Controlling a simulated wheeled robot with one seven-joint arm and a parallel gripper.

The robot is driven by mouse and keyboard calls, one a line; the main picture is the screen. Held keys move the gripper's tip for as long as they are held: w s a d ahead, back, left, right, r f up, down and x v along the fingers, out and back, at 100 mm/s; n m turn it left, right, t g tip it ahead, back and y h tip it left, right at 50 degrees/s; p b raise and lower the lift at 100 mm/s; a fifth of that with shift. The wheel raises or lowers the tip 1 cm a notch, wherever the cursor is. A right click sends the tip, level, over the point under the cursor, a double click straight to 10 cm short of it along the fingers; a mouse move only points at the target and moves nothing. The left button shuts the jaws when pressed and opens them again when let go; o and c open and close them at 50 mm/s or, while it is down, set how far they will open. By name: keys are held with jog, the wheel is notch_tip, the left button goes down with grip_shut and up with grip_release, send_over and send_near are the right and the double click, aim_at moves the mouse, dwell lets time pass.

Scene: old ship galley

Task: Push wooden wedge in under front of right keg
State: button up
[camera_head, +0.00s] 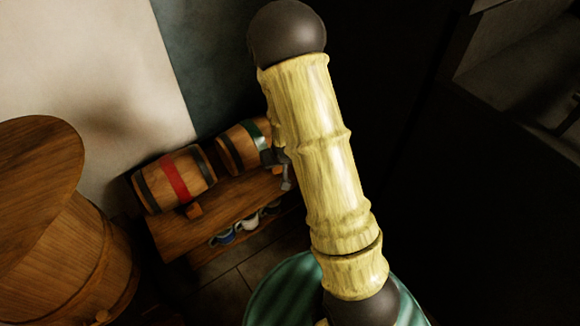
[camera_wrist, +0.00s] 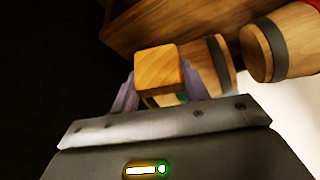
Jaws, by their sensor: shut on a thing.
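The right keg (camera_head: 234,150), with a green band, lies on its side on a wooden bench (camera_head: 165,236). It also shows behind the wedge in the wrist view (camera_wrist: 214,62). My gripper (camera_head: 274,158) is at the right side of this keg, partly hidden by my arm. In the wrist view my gripper (camera_wrist: 158,82) is shut on the wooden wedge (camera_wrist: 156,66), a pale wooden block between the two purplish fingers. The wedge overlaps the keg in that view; I cannot tell whether they touch.
The left keg (camera_head: 178,180), with a red band, lies beside it with a small wooden block (camera_head: 193,211) at its front. Several mugs (camera_head: 223,237) are below the bench top. A large barrel (camera_head: 95,255) stands at left. A green round surface (camera_head: 275,297) is at bottom.

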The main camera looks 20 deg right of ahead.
jog(key=shift+d, duration=0.25)
jog(key=shift+w+f, duration=0.2)
jog(key=shift+f, duration=0.15)
jog(key=w+f+n+y, duration=0.1)
jog(key=w+f+n, duration=0.2)
jog(key=f, duration=0.6)
jog(key=shift+w+n+y+p, duration=0.3)
jog(key=shift+w+p, duration=0.1)
jog(key=shift+w, duration=0.05)
jog(key=shift+f, duration=0.15)
notch_tip(320, 180, down, 6)
jog(key=b, duration=0.6)
jog(key=shift+f, duration=0.2)
jog(key=shift+w, duration=0.15)
